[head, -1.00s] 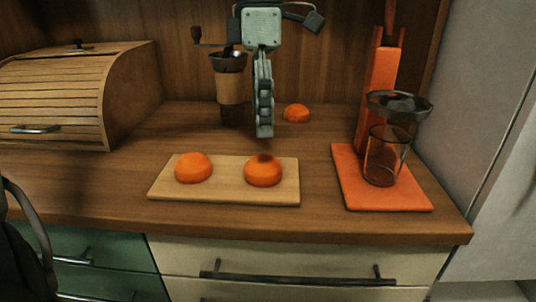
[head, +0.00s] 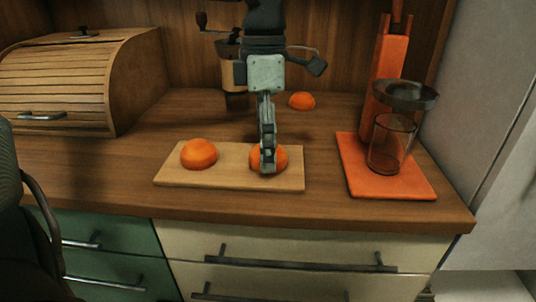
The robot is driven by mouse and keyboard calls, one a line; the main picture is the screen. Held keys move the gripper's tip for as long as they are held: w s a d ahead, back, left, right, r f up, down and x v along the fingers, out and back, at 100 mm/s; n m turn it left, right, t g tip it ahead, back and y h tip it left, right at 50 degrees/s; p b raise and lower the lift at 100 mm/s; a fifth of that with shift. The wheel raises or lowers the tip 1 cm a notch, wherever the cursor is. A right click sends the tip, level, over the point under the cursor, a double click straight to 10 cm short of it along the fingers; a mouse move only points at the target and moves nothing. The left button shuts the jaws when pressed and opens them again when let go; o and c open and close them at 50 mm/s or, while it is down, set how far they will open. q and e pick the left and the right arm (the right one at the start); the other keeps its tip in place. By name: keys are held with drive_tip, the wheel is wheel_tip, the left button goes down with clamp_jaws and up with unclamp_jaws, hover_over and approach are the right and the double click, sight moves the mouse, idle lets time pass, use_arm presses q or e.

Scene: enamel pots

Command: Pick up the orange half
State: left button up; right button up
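Two orange halves sit on a light wooden board on the counter, the left one (head: 198,154) and the right one (head: 282,160), domed sides up. The board (head: 226,174) is near the counter's front. A third orange half (head: 302,101) lies behind, at the back of the counter. My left gripper (head: 268,165) points down at the right half on the board, its fingers overlapping the middle of the fruit and hiding part of it. The fingers are seen edge-on, so their gap and any contact cannot be told. My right gripper is not in view.
A red-orange juicer press (head: 384,85) stands at the right, with a glass (head: 389,147) under its dark cup. A hand grinder (head: 230,68) stands behind my gripper. A wooden bread box (head: 75,85) is at the left. The counter between bread box and board is clear.

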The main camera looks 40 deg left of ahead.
use_arm(q)
drive_tip(key=c, duration=1)
drive_tip(key=shift+o, duration=0.2)
